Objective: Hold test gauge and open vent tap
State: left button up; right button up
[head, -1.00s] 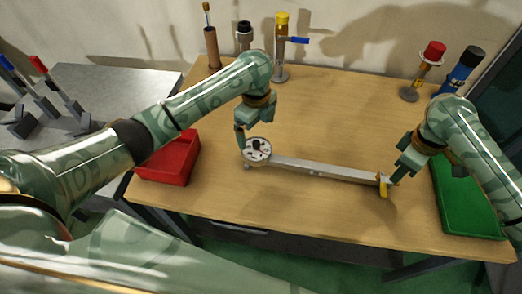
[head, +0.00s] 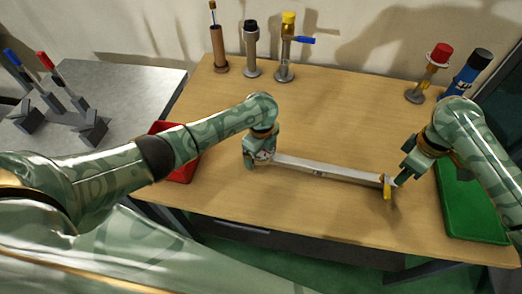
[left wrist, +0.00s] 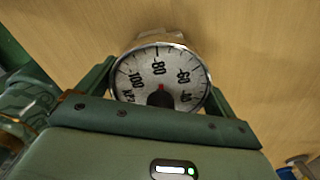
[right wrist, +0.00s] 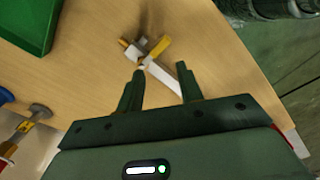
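The test gauge (head: 263,156) is at the left end of a pale bar on the table, mostly hidden by my left gripper (head: 257,163) in the head view. In the left wrist view, the round white dial (left wrist: 160,75) is face up between my left fingers. They lie close along both sides; whether they press on it is unclear. The vent tap, with a yellow handle (head: 387,189), is at the bar's right end; its handle also shows in the right wrist view (right wrist: 159,47). My right gripper (head: 403,176) is open and empty, just right of the tap.
A red bin (head: 184,172) stands left and a green tray (head: 470,210) right. Several upright fittings, including a blue-handled valve (head: 287,50), line the back edge. A grey side table (head: 125,85) is at far left.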

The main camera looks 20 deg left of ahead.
pick_arm(q)
jog(key=c, duration=1)
jog(key=shift+c, duration=0.2)
pick_arm(e)
grip_shut()
jog(key=s+a+f+n+h, duration=0.2)
jog(key=a, duration=0.8)
jog(key=s+a+f+n+h, duration=0.1)
jog(key=a+f+n+h, duration=0.1)
jog(key=a, duration=0.8)
jog(key=d+n+h, duration=0.2)
jog(key=d+h, duration=0.1)
jog(key=d+r+t+h, duration=0.1)
jog(key=d+h, duration=0.1)
jog(key=shift+w+d+n, duration=0.1)
jog(key=shift+w+n, duration=0.3)
